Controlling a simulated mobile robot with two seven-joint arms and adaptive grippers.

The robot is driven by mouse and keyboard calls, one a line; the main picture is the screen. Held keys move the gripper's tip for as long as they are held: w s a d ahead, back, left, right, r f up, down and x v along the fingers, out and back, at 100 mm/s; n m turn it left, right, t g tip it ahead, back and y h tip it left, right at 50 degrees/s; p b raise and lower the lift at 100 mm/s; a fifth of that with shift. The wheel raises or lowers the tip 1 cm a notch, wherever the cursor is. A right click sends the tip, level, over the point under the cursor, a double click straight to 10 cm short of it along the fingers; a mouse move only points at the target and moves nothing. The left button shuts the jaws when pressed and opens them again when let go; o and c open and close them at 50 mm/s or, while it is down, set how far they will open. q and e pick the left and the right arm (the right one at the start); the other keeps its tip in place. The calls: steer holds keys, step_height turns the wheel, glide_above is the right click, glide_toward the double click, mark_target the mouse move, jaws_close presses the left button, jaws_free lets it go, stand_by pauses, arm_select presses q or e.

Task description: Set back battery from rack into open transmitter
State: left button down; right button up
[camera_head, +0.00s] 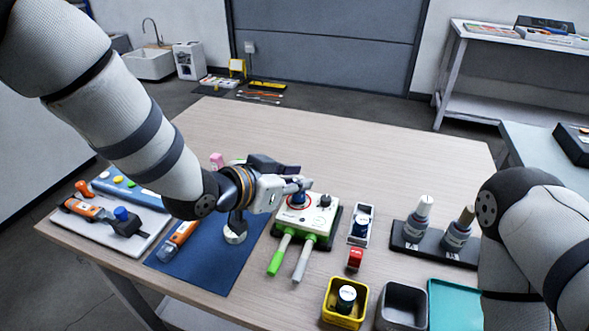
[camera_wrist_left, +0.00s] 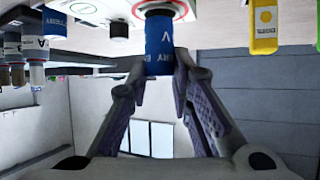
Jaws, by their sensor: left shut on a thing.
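My left gripper (camera_head: 300,186) is shut on a blue battery (camera_wrist_left: 159,45) with white lettering. In the head view the battery (camera_head: 299,199) is upright at the red-ringed spot of a white box (camera_head: 291,217). I cannot tell whether it is seated or just above the ring. An orange device (camera_head: 179,239) and a grey piece with a white round base (camera_head: 235,235) are on the blue mat (camera_head: 215,268); I cannot tell which is the open transmitter. A small white rack-like holder (camera_head: 367,212) right of the box holds a dark blue cylinder. My right gripper is out of view.
The table's far part is clear.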

arm_select(q)
steer(key=shift+r, duration=0.15)
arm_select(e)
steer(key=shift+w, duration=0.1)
arm_select(q)
steer(key=shift+p, duration=0.3)
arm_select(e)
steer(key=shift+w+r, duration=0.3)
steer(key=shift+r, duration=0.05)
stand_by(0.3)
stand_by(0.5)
arm_select(q)
steer(key=shift+f, duration=0.65)
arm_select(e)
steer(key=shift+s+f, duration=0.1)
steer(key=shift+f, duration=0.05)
arm_select(q)
steer(key=shift+f, duration=0.15)
steer(key=shift+f, duration=0.45)
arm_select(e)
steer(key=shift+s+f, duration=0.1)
arm_select(q)
steer(key=c, duration=1.3)
jaws_free()
steer(key=shift+c, duration=0.2)
steer(key=shift+o, duration=0.5)
